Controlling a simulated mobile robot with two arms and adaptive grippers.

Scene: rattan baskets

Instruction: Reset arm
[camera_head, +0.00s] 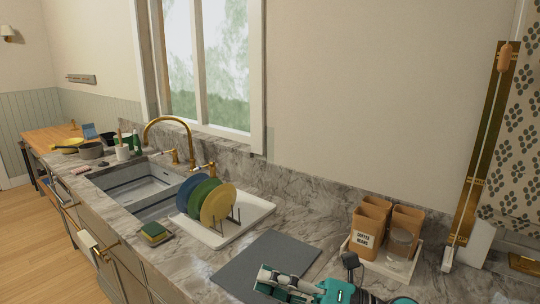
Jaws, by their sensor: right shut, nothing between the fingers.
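My right gripper (264,281), teal and dark with pale fingers, is at the bottom of the view, right of the middle. It points to the left over the dark grey mat (262,259) on the marble counter. Its fingers are shut and empty. I cannot tell how high it is above the mat. The rest of my right arm runs out of the bottom edge. My left gripper is not in view.
A white tray with a dish rack (214,242) holds blue, green and yellow plates left of the mat. A sponge (155,232) lies beside the sink (130,182). Brown canisters (369,222) and a glass jar stand on a white tray at right. The counter between is clear.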

